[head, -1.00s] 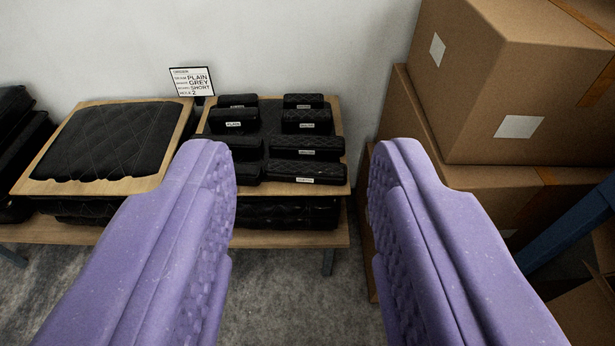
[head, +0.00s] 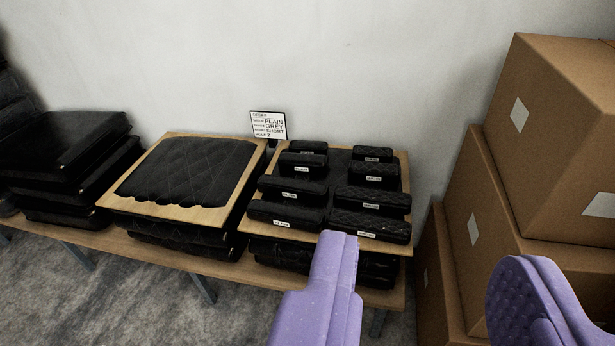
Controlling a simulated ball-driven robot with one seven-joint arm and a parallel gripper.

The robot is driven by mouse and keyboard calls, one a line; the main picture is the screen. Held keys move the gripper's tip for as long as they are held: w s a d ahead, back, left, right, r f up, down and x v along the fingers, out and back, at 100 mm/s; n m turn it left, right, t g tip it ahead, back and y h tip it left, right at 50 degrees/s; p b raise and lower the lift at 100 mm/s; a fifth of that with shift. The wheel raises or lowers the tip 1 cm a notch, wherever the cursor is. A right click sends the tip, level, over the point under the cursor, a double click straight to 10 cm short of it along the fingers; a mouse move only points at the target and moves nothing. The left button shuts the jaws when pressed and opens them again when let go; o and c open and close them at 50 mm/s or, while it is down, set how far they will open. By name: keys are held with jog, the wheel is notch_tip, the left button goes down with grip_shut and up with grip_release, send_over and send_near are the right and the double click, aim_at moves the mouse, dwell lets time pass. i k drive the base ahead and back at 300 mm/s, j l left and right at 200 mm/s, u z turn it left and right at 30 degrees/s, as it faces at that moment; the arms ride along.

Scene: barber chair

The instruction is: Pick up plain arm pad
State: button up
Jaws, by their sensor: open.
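Black arm pads lie in two columns on a wooden board (head: 408,185) on the bench. Those in the left column carry white labels that seem to read plain, such as the plain arm pad (head: 285,213) at the front and another plain arm pad (head: 292,191) behind it. The right column holds quilted-looking pads, such as the front one (head: 369,225), with labels too small to read surely. My gripper (head: 430,265) has two purple fingers spread wide, with nothing between them. Its left finger overlaps the board's front edge in the picture.
An order card (head: 268,125) reading plain, grey, short, 2 stands behind the boards. A quilted black panel (head: 190,168) lies on a board to the left, beside stacked black cushions (head: 65,150). Cardboard boxes (head: 560,130) crowd the right side. Grey floor shows in front.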

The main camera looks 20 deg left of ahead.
aim_at(279, 186)
jog(key=i, duration=1.3)
